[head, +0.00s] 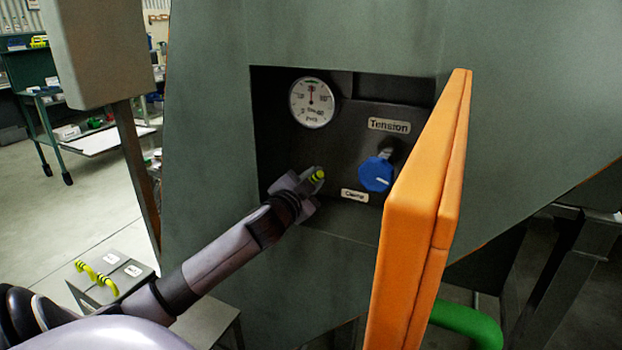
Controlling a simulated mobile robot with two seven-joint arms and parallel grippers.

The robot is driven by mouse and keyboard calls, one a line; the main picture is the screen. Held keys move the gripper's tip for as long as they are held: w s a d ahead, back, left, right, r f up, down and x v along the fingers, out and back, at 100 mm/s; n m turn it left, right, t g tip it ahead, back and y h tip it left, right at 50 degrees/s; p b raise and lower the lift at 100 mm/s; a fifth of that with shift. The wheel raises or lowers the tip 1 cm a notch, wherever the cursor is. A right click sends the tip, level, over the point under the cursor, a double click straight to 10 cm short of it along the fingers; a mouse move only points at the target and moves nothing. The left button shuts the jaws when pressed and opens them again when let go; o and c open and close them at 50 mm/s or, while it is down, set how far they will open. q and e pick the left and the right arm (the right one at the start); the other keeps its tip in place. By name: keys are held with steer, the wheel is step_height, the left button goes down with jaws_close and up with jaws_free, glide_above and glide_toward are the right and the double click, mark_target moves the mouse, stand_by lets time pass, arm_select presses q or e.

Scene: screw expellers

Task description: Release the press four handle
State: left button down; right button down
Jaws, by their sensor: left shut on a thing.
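The handle (319,175) shows only as a small yellow-green tip in a dark recess of the press, left of a label that seems to read "Clamp" (354,195). My left gripper (309,184) reaches into the recess from the lower left and is shut on this handle. The gripper hides most of the handle, so its full shape and angle cannot be told. The press (210,130) is a large grey-green housing. My right gripper is not in view.
The recess also holds a round gauge (312,102) and a blue knob (376,175) below a "Tension" label (389,125). An orange door (420,210) stands open at the right. A box with yellow handles (97,277) sits lower left.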

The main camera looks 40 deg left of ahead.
arm_select(q)
steer(key=n+p, duration=0.1)
steer(key=n, duration=0.2)
steer(key=n+p, duration=0.2)
steer(key=n, duration=0.1)
steer(key=shift+r+n+p, duration=0.1)
steer(key=shift+n+p, duration=0.85)
steer(key=shift+n, duration=0.25)
steer(key=shift+n+p, duration=0.7)
steer(key=shift+n, duration=0.3)
steer(key=shift+n+p, duration=0.45)
steer(key=shift+n, duration=0.35)
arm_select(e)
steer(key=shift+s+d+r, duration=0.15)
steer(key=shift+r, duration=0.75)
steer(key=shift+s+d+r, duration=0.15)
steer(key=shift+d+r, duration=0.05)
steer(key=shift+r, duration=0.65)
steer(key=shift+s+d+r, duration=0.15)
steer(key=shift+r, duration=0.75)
arm_select(q)
steer(key=c, duration=0.9)
jaws_free()
steer(key=shift+c, duration=0.2)
